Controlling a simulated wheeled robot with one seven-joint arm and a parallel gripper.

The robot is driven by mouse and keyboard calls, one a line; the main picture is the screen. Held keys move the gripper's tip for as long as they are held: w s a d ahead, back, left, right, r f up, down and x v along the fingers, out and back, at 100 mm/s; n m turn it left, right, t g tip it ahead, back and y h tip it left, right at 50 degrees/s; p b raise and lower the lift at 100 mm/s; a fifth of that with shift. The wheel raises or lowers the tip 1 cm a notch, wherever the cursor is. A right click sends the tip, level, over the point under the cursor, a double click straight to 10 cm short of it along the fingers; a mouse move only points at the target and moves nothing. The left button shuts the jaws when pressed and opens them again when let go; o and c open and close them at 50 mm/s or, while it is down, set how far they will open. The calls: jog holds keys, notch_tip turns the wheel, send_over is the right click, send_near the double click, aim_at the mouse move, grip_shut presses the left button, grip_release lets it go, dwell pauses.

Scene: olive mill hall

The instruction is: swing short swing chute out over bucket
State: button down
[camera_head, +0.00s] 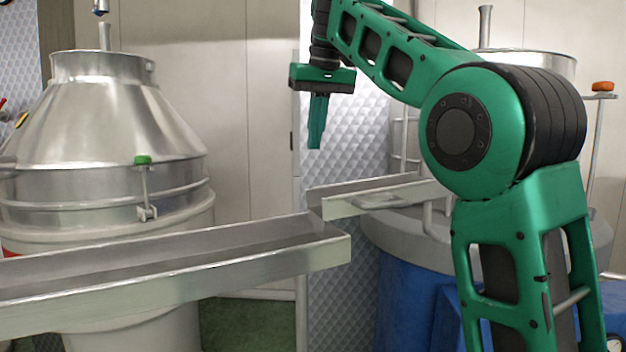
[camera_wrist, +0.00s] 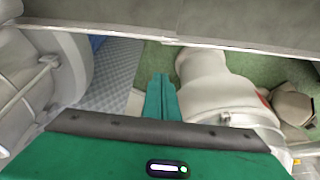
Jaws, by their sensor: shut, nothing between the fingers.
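A short-looking metal chute (camera_head: 385,200) shows behind my arm, its open end pointing left; my arm hides part of its right side. A longer metal chute (camera_head: 180,255) crosses the left foreground, its end close to the shorter one in the picture. My gripper (camera_head: 316,142) is shut and empty, pointing down above the gap between the chute ends, apart from both. In the wrist view the shut fingers (camera_wrist: 160,85) hang below a metal trough edge (camera_wrist: 150,38) in the picture; I cannot tell which chute that is. I cannot make out a bucket for certain.
A large steel cone-topped vessel (camera_head: 110,120) with a green-knobbed clamp (camera_head: 143,162) stands at left. A grey-topped blue vessel (camera_head: 400,290) stands behind my arm at right. A quilted metal panel (camera_head: 345,130) is behind my gripper. Some green floor (camera_head: 240,322) is bare.

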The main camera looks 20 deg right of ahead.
notch_tip(320, 180, down, 9)
jog(key=s, duration=0.1)
dwell(0.8)
jog(key=shift+s+a+r, duration=0.1)
jog(key=shift+a, duration=0.1)
